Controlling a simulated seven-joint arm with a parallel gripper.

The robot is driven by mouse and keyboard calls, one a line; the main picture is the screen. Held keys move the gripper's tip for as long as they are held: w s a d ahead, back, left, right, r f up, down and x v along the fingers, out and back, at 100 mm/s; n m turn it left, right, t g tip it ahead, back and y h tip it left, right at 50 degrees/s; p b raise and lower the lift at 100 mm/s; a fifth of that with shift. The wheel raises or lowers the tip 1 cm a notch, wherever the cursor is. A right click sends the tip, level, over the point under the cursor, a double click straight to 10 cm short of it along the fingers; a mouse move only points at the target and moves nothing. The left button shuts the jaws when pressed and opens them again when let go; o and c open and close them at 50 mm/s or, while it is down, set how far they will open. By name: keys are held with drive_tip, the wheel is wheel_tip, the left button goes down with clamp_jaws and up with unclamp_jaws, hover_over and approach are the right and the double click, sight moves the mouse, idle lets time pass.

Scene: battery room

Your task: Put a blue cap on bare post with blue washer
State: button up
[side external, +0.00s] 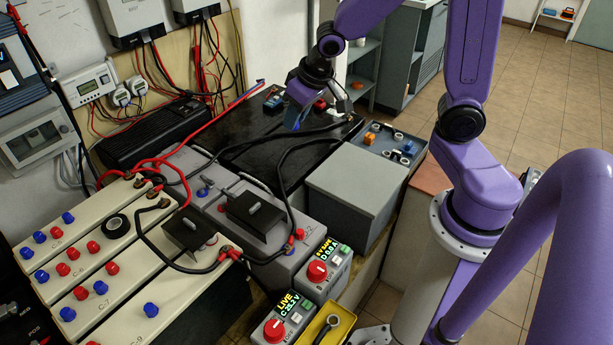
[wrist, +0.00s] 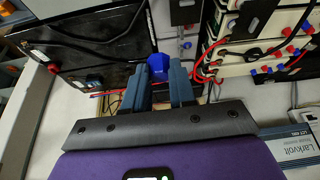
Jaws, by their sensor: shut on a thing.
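My gripper (side external: 296,118) hangs over the black battery tops near the back middle of the side view. In the wrist view its fingers (wrist: 158,78) are shut on a blue cap (wrist: 157,64) that shows at their tips. In the side view I cannot make the cap out clearly from the bluish fingers. A small post with blue at its base (side external: 203,190) stands on the grey battery, left of and nearer than my gripper; it is too small to confirm a washer. In the wrist view a blue spot (wrist: 187,45) shows beyond the fingertips.
Cream batteries (side external: 120,285) with several red and blue caps stand at left. A grey box (side external: 355,190) and a tray with several caps (side external: 418,151) are at right. Black cables (side external: 282,160) loop across the battery tops. Control boxes (side external: 318,270) and a yellow bin (side external: 343,325) stand in front.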

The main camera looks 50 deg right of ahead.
drive_tip(key=shift+w+a+r, duration=0.1)
drive_tip(key=shift+w+r, duration=0.05)
drive_tip(key=shift+r, duration=0.45)
drive_tip(key=w+a+f+m, duration=0.1)
drive_tip(key=w+a+f, duration=0.25)
drive_tip(key=w, duration=0.45)
drive_tip(key=w+a+f+m+h, duration=0.1)
drive_tip(key=w+a+f, duration=0.1)
drive_tip(key=w+f, duration=0.45)
drive_tip(key=w+a+f, duration=0.3)
drive_tip(key=w, duration=0.7)
drive_tip(key=shift+m, duration=0.7)
drive_tip(key=shift+s+a+f+x, duration=0.2)
drive_tip(key=shift+s+a+x, duration=0.25)
drive_tip(key=shift+x, duration=2.35)
drive_tip(key=shift+s+a+f+x, duration=0.2)
drive_tip(key=shift+a+x, duration=0.4)
drive_tip(key=shift+x, duration=2.2)
drive_tip(key=shift+s+a+f+x, duration=0.15)
drive_tip(key=shift+s+a+x, duration=0.3)
drive_tip(key=shift+x, duration=2.35)
